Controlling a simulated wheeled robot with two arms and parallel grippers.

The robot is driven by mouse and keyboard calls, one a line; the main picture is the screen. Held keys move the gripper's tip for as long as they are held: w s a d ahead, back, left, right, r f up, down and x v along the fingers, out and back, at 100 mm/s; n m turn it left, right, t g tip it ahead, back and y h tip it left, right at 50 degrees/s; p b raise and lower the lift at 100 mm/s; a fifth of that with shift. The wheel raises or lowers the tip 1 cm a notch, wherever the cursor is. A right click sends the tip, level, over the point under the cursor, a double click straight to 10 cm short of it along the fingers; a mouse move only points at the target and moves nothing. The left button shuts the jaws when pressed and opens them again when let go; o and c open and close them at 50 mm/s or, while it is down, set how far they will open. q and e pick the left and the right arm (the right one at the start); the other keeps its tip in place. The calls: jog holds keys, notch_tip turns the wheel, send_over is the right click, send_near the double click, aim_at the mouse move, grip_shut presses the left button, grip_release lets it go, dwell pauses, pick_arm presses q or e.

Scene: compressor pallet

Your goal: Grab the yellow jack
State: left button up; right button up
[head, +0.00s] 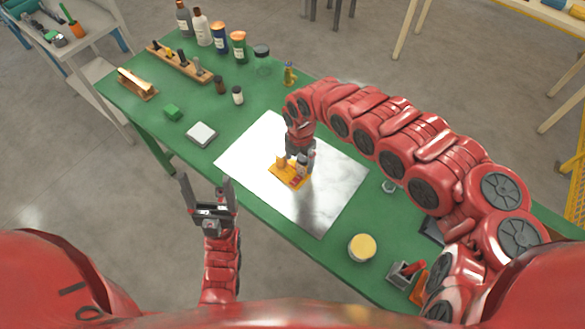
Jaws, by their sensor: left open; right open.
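A small yellow-orange piece (281,175), with a red and grey part at its right side, lies on the bright metal sheet at the middle of the green table. It is small and partly covered, so I cannot tell for sure that it is the jack. My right gripper (298,160) reaches down from above right and is at this piece, its fingers open; I cannot tell whether they touch it. My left gripper (208,187) is open and empty, fingers pointing up, in front of the table's near edge.
The metal sheet (250,150) is otherwise bare. A small yellowish item (289,74) stands at the table's far edge. A yellow-lidded round tin (362,247) is at the near right.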

aim_at(300, 175)
jog(key=shift+f+p, duration=0.85)
jog(key=shift+f, duration=1.5)
jog(key=shift+w+d+f, duration=0.1)
jog(key=shift+d+f, duration=0.1)
jog(key=shift+f, duration=0.25)
grip_shut()
